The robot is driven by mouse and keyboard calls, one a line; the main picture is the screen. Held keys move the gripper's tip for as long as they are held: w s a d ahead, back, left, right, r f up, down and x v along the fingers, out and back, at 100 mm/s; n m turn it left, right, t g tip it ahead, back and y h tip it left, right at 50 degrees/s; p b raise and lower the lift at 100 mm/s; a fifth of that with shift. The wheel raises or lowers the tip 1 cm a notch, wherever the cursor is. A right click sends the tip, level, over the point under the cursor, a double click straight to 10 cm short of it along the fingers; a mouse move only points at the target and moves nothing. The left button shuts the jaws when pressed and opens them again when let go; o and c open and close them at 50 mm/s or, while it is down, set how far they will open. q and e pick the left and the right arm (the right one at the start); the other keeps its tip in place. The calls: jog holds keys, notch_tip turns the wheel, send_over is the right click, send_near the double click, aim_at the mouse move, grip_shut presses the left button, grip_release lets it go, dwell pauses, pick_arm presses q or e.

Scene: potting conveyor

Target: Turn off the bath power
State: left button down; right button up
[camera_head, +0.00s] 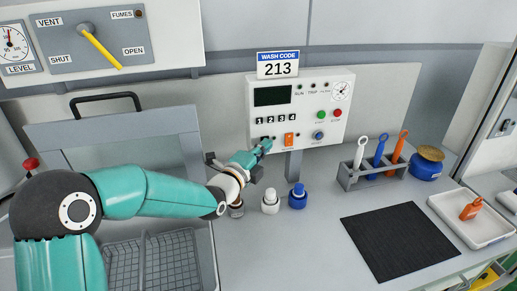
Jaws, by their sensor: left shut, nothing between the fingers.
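The bath control panel (298,88) is a white box on a post, with a dark blank screen, numbered keys, and green and red buttons. An orange rocker switch (289,139) and a blue knob (318,136) sit on its lower edge. Their labels are too small to read, so I cannot tell which one is the bath power. My left gripper (266,146) is shut and empty. Its fingertips are at the panel's lower left, left of the orange switch, and cover part of the panel there. I cannot tell whether they touch it. My right gripper is not in view.
White (270,203) and blue (298,198) bottles stand below the panel, close to my left wrist. A grey rack (372,177) holds several tools. A black mat (399,241) and a white tray (475,221) lie right. A wire basket (150,264) is at lower left.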

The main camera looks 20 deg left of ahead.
pick_arm(q)
jog(key=shift+w+a+r, duration=0.1)
jog(key=shift+a, duration=0.3)
jog(key=shift+s+d+f+b, duration=0.2)
jog(key=shift+s+d+b, duration=0.2)
jog(key=shift+b, duration=0.2)
jog(key=s+r+b, duration=0.1)
jog(key=s+b, duration=0.3)
jog(key=s, duration=0.8)
jog(key=shift+s+a+r, duration=0.15)
jog(key=shift+s+r, duration=0.05)
jog(key=shift+s, duration=0.05)
